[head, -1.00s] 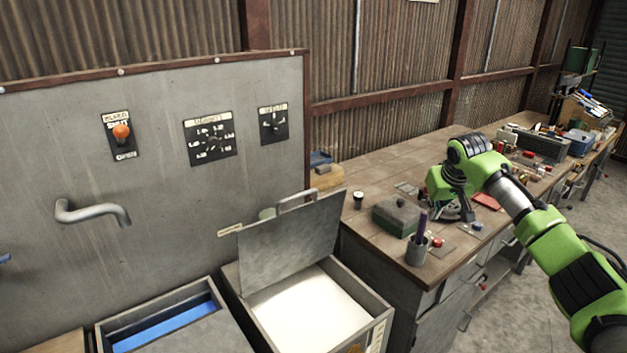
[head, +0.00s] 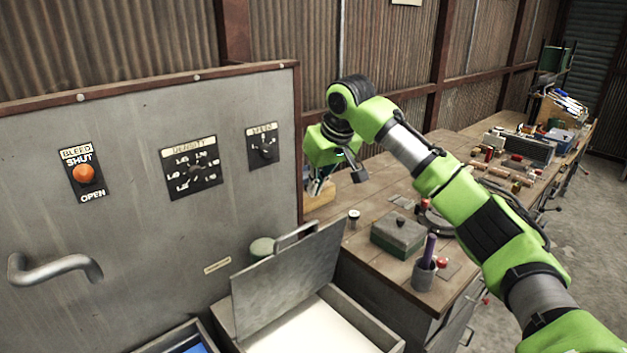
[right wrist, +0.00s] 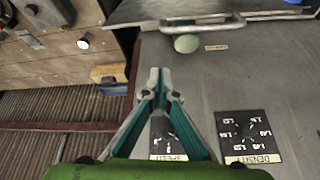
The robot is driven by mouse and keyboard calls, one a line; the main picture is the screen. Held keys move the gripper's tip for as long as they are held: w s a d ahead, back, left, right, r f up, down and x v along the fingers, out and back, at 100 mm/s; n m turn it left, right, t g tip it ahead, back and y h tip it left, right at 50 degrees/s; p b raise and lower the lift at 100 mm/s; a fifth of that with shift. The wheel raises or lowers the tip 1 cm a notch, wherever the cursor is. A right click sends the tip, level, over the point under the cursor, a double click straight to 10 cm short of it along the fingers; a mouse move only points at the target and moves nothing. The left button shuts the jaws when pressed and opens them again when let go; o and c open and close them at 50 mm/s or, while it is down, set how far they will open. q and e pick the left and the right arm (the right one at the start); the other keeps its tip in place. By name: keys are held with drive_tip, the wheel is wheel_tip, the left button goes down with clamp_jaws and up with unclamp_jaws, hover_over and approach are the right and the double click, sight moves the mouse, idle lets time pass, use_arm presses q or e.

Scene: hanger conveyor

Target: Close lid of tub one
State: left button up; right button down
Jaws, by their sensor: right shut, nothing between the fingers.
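A grey metal tub (head: 375,335) with white contents stands at the bottom middle of the head view. Its grey lid (head: 285,285) is raised, tilted back toward the panel, with a handle (head: 296,235) on its upper edge. The lid (right wrist: 200,10) also shows at the top of the right wrist view. My right gripper (head: 316,187) is above and behind the lid, beside the panel, apart from the lid. Its fingers (right wrist: 160,75) are closed and empty in the right wrist view. No tub number is readable. My left gripper is out of view.
A grey panel (head: 130,240) with an orange knob (head: 83,174), dials and a bent pipe handle (head: 55,268) stands at left. A second tub with blue inside (head: 195,350) is partly cut off. A cluttered workbench (head: 455,268) lies at right.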

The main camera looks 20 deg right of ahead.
sight(315, 228)
drive_tip(key=f+p, duration=0.2)
drive_tip(key=f, duration=0.1)
drive_tip(key=f+p, duration=0.2)
drive_tip(key=f, duration=0.1)
drive_tip(key=shift+w+a+f, duration=0.1)
drive_tip(key=shift+w+f, duration=0.05)
drive_tip(key=shift+w, duration=0.05)
drive_tip(key=shift+s, duration=0.3)
drive_tip(key=shift+s+f+p, duration=0.15)
drive_tip(key=shift+p, duration=0.15)
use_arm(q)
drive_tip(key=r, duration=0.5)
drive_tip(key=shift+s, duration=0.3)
use_arm(e)
drive_tip(key=shift+a, duration=0.1)
